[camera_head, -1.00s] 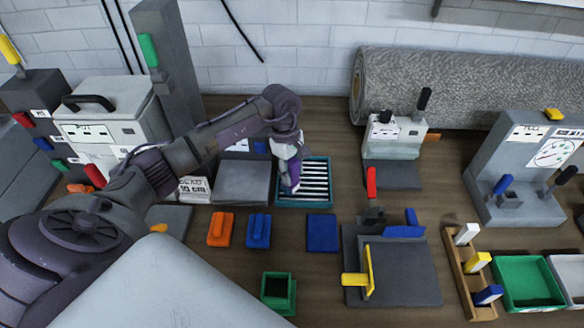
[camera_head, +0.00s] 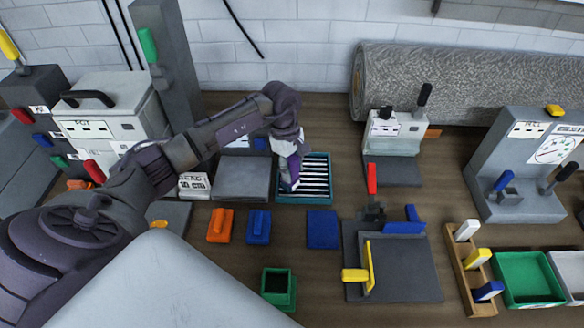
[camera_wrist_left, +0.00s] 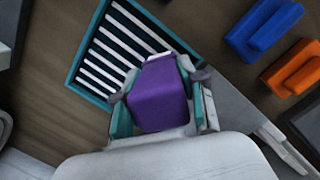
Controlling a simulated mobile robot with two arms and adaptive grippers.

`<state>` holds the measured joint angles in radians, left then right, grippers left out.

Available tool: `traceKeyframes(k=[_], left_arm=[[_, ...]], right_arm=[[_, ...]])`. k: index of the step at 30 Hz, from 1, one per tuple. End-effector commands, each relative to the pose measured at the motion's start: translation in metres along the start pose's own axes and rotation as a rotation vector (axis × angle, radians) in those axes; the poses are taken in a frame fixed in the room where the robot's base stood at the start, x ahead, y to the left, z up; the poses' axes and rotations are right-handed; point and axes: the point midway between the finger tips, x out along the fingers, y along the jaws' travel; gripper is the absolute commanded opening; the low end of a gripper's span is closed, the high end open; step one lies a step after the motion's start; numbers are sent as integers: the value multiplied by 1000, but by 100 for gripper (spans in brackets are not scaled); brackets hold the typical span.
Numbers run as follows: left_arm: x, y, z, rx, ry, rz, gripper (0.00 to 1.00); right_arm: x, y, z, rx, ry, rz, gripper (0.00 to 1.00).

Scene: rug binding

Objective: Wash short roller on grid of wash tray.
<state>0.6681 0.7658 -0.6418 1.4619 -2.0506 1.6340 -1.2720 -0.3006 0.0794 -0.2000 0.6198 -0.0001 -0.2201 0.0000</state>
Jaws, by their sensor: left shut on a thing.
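The wash tray (camera_head: 318,202) has a teal rim and a grid of white bars over a dark inside. It also shows in the left wrist view (camera_wrist_left: 76,72). My left gripper (camera_head: 290,184) is over the left part of the tray. In the left wrist view my left gripper (camera_wrist_left: 160,100) is shut on a purple block-like piece (camera_wrist_left: 160,95), which looks to be the short roller. The piece lies over the tray's near edge in that view. Its underside is hidden, so I cannot tell whether it touches the grid. My right gripper is not in view.
An orange block (camera_head: 220,225), a blue block (camera_head: 258,227) and a flat blue pad (camera_head: 322,229) lie in front of the tray. A grey plate (camera_head: 242,180) is left of it. A white-and-grey device (camera_head: 393,135) stands to the right. A rolled rug (camera_head: 450,85) lies behind.

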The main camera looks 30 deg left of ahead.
Motion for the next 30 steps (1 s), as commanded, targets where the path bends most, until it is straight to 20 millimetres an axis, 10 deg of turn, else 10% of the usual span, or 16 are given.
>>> traceKeyframes(k=[30], left_arm=[[10,19,25,1,0,2,5]], right_arm=[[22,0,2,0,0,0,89]])
